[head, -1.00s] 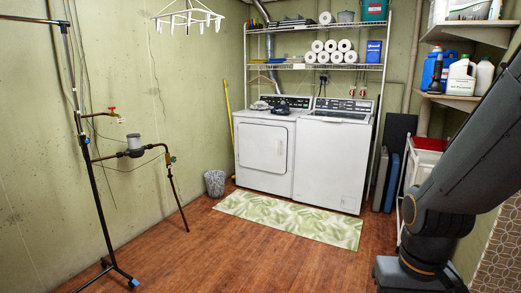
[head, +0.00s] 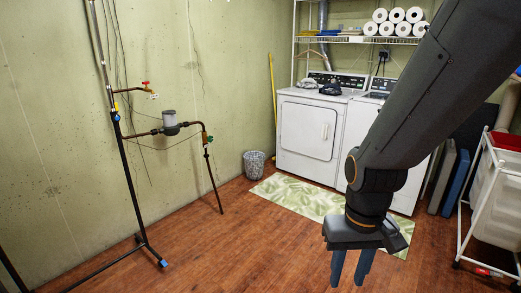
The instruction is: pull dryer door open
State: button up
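The white dryer (head: 291,164) stands against the back wall, the left one of two machines. Its square front door (head: 304,132) looks shut, with a small handle (head: 325,131) on the door's right side. My gripper (head: 350,280) hangs pointing down in front of the machines, to the right of the dryer door and well short of it. Its two blue-grey fingers are apart with nothing between them. My arm covers much of the white washer (head: 364,119) to the right of the dryer.
A green leaf-patterned mat (head: 290,195) lies before the machines. A wastebasket (head: 254,164) stands left of the dryer. A rack pole (head: 129,180) and pipes (head: 170,128) are at the left. A white cart (head: 497,198) stands at the right. The middle floor is clear.

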aim_at(309, 131)
jog(key=u, duration=0.5)
jog(key=i, duration=2.1)
jog(key=z, duration=0.3)
jog(key=i, duration=1.95)
jog(key=z, duration=0.8)
jog(key=i, duration=0.4)
jog(key=z, duration=0.2)
